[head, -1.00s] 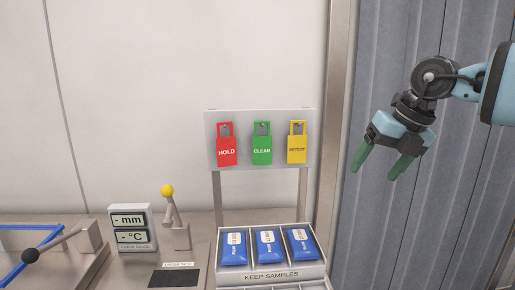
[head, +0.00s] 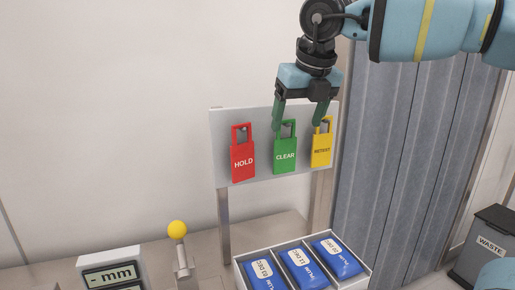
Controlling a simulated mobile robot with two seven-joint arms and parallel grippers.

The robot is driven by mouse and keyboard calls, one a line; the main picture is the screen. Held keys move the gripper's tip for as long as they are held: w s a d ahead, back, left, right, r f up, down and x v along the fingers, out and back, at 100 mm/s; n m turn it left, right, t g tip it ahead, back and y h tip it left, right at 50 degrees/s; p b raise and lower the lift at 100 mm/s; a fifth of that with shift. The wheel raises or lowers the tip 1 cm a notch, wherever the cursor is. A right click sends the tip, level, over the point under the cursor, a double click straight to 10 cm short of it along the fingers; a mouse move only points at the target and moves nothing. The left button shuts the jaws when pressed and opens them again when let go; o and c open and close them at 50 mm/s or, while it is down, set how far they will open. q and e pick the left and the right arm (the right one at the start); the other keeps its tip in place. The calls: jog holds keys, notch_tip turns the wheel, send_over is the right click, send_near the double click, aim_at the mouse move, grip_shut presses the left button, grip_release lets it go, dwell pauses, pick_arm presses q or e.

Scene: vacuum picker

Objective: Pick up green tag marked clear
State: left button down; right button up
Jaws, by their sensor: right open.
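The green tag marked CLEAR (head: 285,155) hangs on a grey panel (head: 222,150), in the middle of a row of three. The red HOLD tag (head: 243,163) hangs to its left and the yellow RETEST tag (head: 322,151) to its right. My right gripper (head: 298,124) comes from above, open and empty, with green fingers pointing down. Its left finger is in front of the top loop of the green tag, and its right finger is near the top of the yellow tag. I cannot tell whether either finger touches a tag. My left gripper is not in view.
A white tray (head: 300,245) with blue sample packs stands below the panel. A yellow-knobbed lever (head: 178,231) and a display box (head: 112,270) stand to the left. A grey WASTE bin (head: 487,243) is at the far right, beyond a grey curtain (head: 385,150).

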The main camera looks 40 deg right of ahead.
aim_at(286, 140)
jog(key=x, duration=0.3)
jog(key=shift+w+a, duration=0.1)
jog(key=shift+w, duration=0.15)
jog(key=x, duration=0.3)
jog(key=p+x, duration=0.1)
jog(key=shift+w+f, duration=0.15)
jog(key=shift+w, duration=0.25)
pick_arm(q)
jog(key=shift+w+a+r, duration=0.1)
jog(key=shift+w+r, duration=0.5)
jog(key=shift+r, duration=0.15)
pick_arm(e)
jog(key=shift+c, duration=0.3)
jog(key=c, duration=1.1)
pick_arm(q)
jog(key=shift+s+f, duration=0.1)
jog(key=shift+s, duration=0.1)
pick_arm(e)
jog(key=shift+o, duration=0.2)
